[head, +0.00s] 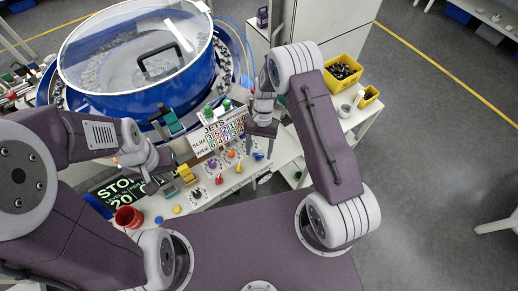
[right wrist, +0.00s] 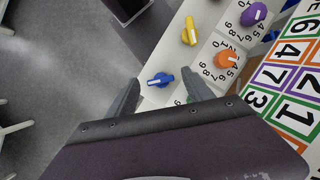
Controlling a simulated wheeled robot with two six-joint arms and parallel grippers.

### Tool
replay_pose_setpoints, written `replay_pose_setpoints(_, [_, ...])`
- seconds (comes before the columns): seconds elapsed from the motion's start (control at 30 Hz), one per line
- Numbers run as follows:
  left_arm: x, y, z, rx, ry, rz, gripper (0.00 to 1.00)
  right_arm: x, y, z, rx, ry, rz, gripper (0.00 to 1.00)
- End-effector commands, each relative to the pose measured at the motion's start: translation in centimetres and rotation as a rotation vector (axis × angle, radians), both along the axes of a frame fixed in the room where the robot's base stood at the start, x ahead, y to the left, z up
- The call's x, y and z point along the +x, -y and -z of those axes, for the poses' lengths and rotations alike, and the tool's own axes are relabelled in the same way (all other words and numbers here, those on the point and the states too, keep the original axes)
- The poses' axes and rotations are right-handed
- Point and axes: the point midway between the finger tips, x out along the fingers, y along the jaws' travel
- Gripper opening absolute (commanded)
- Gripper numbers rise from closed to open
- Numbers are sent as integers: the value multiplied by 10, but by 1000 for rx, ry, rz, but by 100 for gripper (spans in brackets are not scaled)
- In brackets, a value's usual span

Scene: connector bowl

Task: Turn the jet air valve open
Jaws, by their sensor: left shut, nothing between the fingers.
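A blue valve handle (right wrist: 160,80) with a white mark lies on the white panel in the right wrist view. A yellow one (right wrist: 188,31) is further up the panel. The head view shows the blue handle (head: 258,156) and the yellow handle (head: 239,168) at the panel's right end. No readable label tells which is the jet air valve. My right gripper (right wrist: 161,75) is open, its fingers apart on either side of the blue handle; contact cannot be told. It also shows in the head view (head: 260,146). My left gripper (head: 152,178) is shut and empty, left of the panel.
Orange (right wrist: 226,60) and purple (right wrist: 254,14) numbered knobs sit close to the handles. A sign reading JETS (head: 215,131) stands behind the panel. The blue bowl feeder (head: 140,98) is behind it.

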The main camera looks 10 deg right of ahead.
Motion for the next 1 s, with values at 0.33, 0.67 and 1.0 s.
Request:
replay_pose_setpoints(0.33, [0,0,4,0,0,0,0,10,4,-18,0,10,0,60])
replay_pose_setpoints(0.67, [0,0,11,0,0,0,0,30,14,-78,0,7,1,60])
replay_pose_setpoints(1.0, [0,0,11,0,0,0,0,31,15,-84,-1,2,0,60])
